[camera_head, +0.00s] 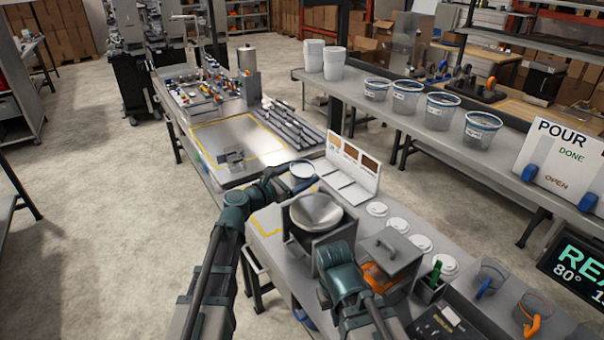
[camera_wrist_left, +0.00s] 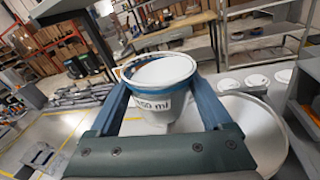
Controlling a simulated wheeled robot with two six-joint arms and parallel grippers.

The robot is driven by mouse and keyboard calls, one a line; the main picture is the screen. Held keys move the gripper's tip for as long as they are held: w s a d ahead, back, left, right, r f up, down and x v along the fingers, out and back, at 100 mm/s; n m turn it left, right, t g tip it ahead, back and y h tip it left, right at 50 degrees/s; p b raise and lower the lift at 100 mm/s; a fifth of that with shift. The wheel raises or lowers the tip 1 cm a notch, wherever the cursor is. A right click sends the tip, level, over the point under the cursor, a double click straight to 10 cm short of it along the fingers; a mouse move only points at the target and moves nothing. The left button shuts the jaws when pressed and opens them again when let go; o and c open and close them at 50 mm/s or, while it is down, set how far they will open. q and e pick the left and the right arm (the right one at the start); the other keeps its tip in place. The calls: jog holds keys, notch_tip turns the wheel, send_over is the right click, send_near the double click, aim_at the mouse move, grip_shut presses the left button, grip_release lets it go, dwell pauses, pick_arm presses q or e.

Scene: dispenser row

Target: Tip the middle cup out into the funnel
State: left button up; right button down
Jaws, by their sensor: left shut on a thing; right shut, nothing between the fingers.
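My left gripper (camera_head: 287,178) is shut on a cup (camera_head: 303,169) with a blue rim. In the left wrist view the cup (camera_wrist_left: 165,92) sits between the two blue-grey fingers, its volume label facing the camera. It looks roughly upright, and its contents cannot be made out. The funnel (camera_head: 316,211) is a wide metal bowl on a dark stand, just in front of and right of the cup in the head view. The bowl also shows behind the cup in the wrist view (camera_wrist_left: 262,140). My right gripper (camera_head: 340,254) is low beside the funnel's stand, shut and empty, its fingertips hard to see.
A white card with three brown swatches (camera_head: 353,162) stands behind the funnel. White round lids (camera_head: 376,209) and a grey lidded box (camera_head: 392,254) are to the right. Several blue-rimmed tubs (camera_head: 440,109) line the back shelf.

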pick_arm(q)
jog(key=m, duration=0.2)
jog(key=shift+s+f+m+b, duration=0.1)
jog(key=shift+f+m+b, duration=0.2)
jog(key=shift+f+m, duration=0.1)
pick_arm(e)
jog(key=shift+f, duration=0.4)
pick_arm(q)
jog(key=m, duration=0.3)
jog(key=shift+s+d+m, duration=0.3)
jog(key=shift+d+m, duration=0.05)
jog(key=shift+m, duration=0.05)
pick_arm(e)
jog(key=shift+f, duration=0.2)
pick_arm(q)
jog(key=m, duration=0.2)
jog(key=shift+s+d+f+m+t+b, duration=0.1)
jog(key=shift+s+d+m+t+b, duration=0.2)
jog(key=shift+b, duration=0.1)
pick_arm(e)
jog(key=shift+f, duration=0.2)
jog(key=shift+f+b, duration=0.35)
pick_arm(q)
jog(key=m, duration=0.3)
jog(key=s+d+m, duration=0.1)
jog(key=m, duration=0.2)
jog(key=s+d+m, duration=0.1)
jog(key=m, duration=0.2)
jog(key=shift+d, duration=0.1)
